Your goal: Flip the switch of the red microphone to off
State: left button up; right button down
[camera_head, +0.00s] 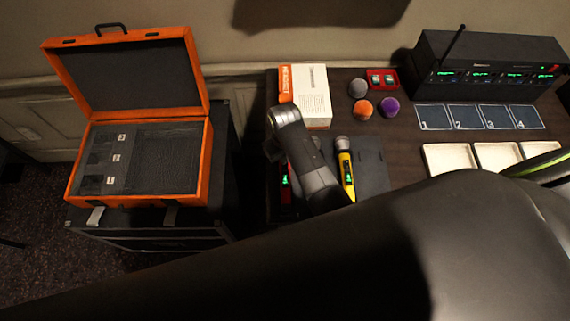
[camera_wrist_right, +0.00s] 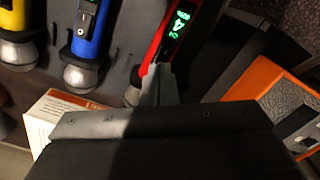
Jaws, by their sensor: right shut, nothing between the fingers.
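The red microphone (camera_wrist_right: 190,45) lies on the dark desk with a lit green display; in the head view only part of it (camera_head: 286,186) shows, left of my right wrist. My right gripper (camera_wrist_right: 160,74) is shut and empty, its fingertips over the red microphone's body between display and head. I cannot tell whether they touch it. The red microphone's switch is hidden behind the fingers, so its position cannot be told. My left gripper is not in view.
A blue microphone (camera_wrist_right: 88,32) and a yellow microphone (camera_head: 346,174) lie alongside. An orange case (camera_head: 207,165) stands open at left. A white-and-orange box (camera_head: 312,92), several foam covers, a receiver (camera_head: 480,65) and trays (camera_head: 450,158) occupy the desk's back and right.

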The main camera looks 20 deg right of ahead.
jog(key=shift+f+b, duration=0.4)
jog(key=shift+f, duration=0.4)
jog(key=shift+s+r, duration=0.1)
notch_tip(320, 180, up, 3)
jog(key=p, duration=0.2)
jog(key=shift+f+p, duration=0.2)
jog(key=shift+p, duration=0.2)
jog(key=shift+r, duration=2.15)
